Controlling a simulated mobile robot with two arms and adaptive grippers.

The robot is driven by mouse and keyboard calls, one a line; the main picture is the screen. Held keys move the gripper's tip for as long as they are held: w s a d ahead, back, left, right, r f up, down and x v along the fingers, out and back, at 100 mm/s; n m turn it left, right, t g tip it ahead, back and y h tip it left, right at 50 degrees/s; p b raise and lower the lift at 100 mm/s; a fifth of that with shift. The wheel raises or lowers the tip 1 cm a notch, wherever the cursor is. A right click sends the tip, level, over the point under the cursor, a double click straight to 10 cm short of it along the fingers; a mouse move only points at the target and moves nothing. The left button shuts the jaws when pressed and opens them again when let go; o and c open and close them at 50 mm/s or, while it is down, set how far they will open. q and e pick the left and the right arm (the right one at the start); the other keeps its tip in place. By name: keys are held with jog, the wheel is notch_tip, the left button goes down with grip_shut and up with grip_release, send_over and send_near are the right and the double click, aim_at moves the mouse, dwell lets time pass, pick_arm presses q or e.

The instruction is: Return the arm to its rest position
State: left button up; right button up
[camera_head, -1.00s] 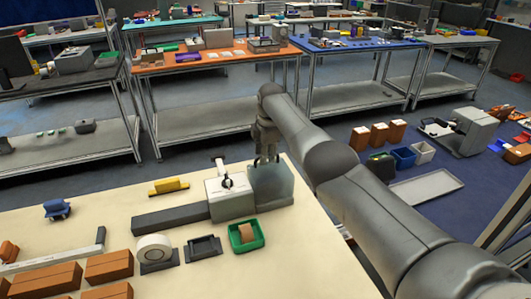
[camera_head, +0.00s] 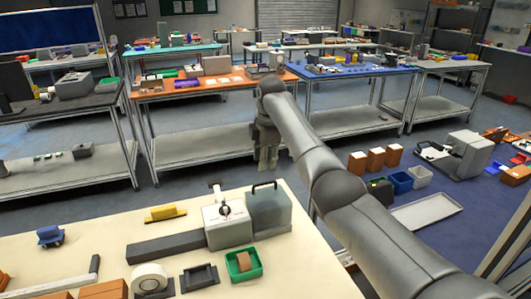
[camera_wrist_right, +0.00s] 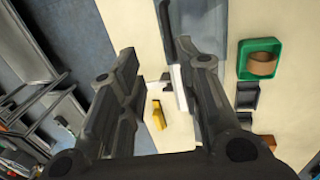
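My right gripper (camera_head: 267,160) hangs pointing down at the end of my right arm, beyond the far edge of the cream table (camera_head: 310,268) in the head view. It is clear of the grey box with a black handle (camera_head: 268,212). In the right wrist view my right gripper (camera_wrist_right: 160,65) has its two fingers spread wide, with nothing between them. The cream tabletop (camera_wrist_right: 268,18) lies below. My left gripper is not in view.
A white-and-grey device (camera_head: 228,222), yellow tool (camera_head: 165,213), green bin (camera_head: 245,264) with a brown roll and white tape roll (camera_head: 149,277) are on the cream table. An orange-topped table (camera_head: 222,82) stands behind, past open floor.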

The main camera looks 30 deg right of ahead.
jog(key=shift+v, duration=0.95)
